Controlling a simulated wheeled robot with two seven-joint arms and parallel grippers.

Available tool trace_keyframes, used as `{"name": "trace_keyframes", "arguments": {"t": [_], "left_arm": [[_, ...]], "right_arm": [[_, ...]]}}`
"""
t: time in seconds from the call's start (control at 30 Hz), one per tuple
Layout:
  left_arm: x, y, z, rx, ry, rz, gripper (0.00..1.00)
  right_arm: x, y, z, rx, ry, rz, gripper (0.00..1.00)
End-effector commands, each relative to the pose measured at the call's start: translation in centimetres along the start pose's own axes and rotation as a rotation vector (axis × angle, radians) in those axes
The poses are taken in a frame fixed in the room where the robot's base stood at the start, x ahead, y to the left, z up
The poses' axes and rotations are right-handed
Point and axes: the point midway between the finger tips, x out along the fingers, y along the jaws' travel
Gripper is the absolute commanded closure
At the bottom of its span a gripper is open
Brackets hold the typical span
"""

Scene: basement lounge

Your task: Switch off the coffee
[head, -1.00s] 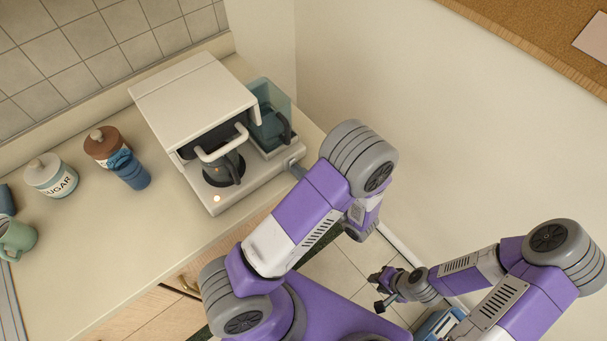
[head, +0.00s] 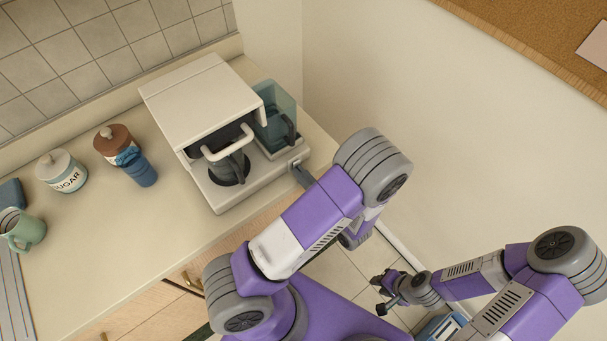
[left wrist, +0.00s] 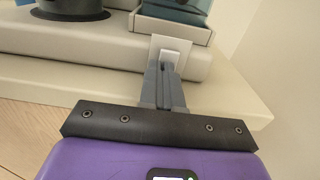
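The white coffee maker (head: 205,95) stands on the counter, with a dark coffee pot (head: 230,168) in its front bay. No light shows on its front base. A small switch on a pale plate (left wrist: 157,48) sits on the base's front in the left wrist view. My left gripper (head: 300,170) is at the right front of the base. In the left wrist view its fingers (left wrist: 168,70) are together, with the tips at the switch; I cannot tell whether they touch. My right gripper (head: 380,293) hangs low over the floor, its fingers apart and empty.
A blue-tinted tank (head: 275,115) is at the machine's right. A wall (head: 400,100) stands to the right. The front counter is clear.

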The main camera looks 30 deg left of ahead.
Motion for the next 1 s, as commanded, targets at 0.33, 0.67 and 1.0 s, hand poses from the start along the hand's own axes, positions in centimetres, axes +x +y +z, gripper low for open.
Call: {"name": "trace_keyframes", "arguments": {"t": [0.33, 0.67, 1.0], "left_arm": [[-1.6, 0.2, 0.3, 0.001, -0.014, 0.017, 1.0], [-9.5, -0.1, 0.1, 0.0, -0.007, 0.008, 1.0], [-13.8, 0.1, 0.1, 0.001, -0.007, 0.011, 1.0]], "right_arm": [[-0.1, 0.0, 0.0, 0.0, 0.0, 0.0, 0.67], [-0.3, -0.1, 0.0, 0.0, 0.0, 0.0, 0.67], [-0.4, -0.1, 0.0, 0.0, 0.0, 0.0, 0.67]]}}
